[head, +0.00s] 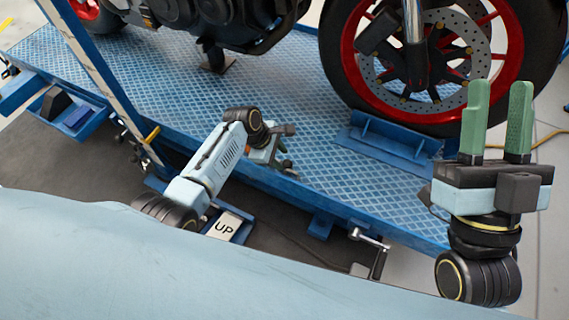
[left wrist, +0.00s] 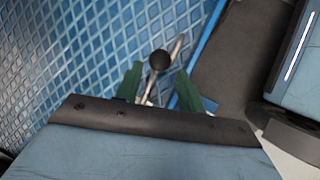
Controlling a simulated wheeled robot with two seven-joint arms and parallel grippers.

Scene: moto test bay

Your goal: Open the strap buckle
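My left gripper (head: 268,152) is low over the blue platform's near edge in the head view. In the left wrist view, its two green fingers (left wrist: 158,88) stand apart. A metal lever with a black ball knob (left wrist: 159,60) shows between and beyond them; I cannot tell whether they touch it. I cannot clearly make out a strap or buckle; the small parts by the left fingers are partly hidden by the gripper. My right gripper (head: 497,120) is raised at the right, its green fingers pointing up, open and empty.
A motorcycle with a red-rimmed wheel (head: 352,60) stands on the blue ridged platform (head: 300,105). A blue wheel bracket (head: 390,145) sits by the tyre. A blue post (head: 95,65) rises at the left. An UP pedal (head: 226,226) and a crank handle (head: 378,250) are near the front edge.

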